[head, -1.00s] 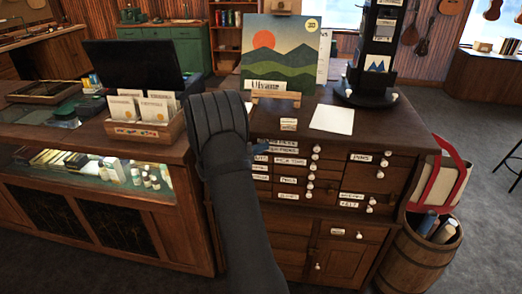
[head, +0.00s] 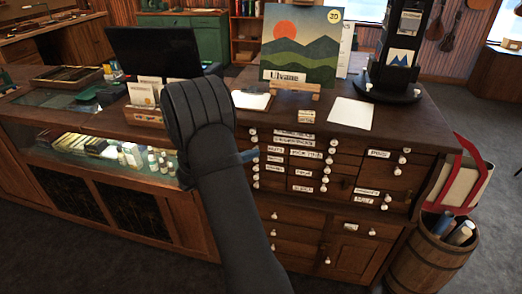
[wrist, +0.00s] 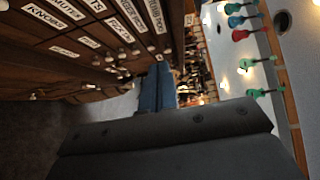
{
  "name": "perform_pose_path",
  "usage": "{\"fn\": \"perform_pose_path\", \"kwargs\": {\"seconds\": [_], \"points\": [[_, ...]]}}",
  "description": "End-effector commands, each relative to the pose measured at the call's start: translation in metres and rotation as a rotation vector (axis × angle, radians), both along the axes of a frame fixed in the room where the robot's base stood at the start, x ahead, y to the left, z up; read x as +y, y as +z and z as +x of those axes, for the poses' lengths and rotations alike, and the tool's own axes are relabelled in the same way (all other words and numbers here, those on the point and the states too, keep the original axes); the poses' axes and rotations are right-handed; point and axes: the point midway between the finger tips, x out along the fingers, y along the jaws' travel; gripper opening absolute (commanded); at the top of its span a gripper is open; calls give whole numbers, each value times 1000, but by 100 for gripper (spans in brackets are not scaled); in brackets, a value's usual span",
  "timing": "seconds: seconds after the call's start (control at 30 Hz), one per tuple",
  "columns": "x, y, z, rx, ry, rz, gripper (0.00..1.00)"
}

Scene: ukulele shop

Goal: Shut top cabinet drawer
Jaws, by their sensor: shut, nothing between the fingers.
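The wooden cabinet (head: 400,232) stands right of centre in the head view, with several labelled small drawers and round white knobs. Its top drawer row (head: 316,136) lies just under the countertop and looks about flush; I cannot tell whether a drawer stands slightly out. My gripper (head: 249,156) shows only as a small blue tip beside my dark arm, close to the cabinet's left drawer column. In the wrist view my gripper (wrist: 156,90) shows blue fingers shut together, with nothing between them, beside the labelled drawer fronts (wrist: 75,40). Contact with a drawer cannot be made out.
On the countertop stand a sunset picture (head: 301,45), a white paper (head: 350,114) and a black display stand (head: 396,60). A barrel (head: 440,255) and a red-strapped bag (head: 462,180) stand at right. A glass display counter (head: 90,150) is at left.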

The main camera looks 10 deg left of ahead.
Motion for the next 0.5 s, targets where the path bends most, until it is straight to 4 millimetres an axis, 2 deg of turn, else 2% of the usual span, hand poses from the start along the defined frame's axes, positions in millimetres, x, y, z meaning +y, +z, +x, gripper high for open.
{"fn": "perform_pose_path", "kwargs": {"seconds": [0.07, 0.4, 0.5], "points": [[6, 2, -4, -4, 41, -1, 0], [66, 8, -35, 17, 528, 12, 0], [72, 7, -38, 28, 581, 13, 0]]}}
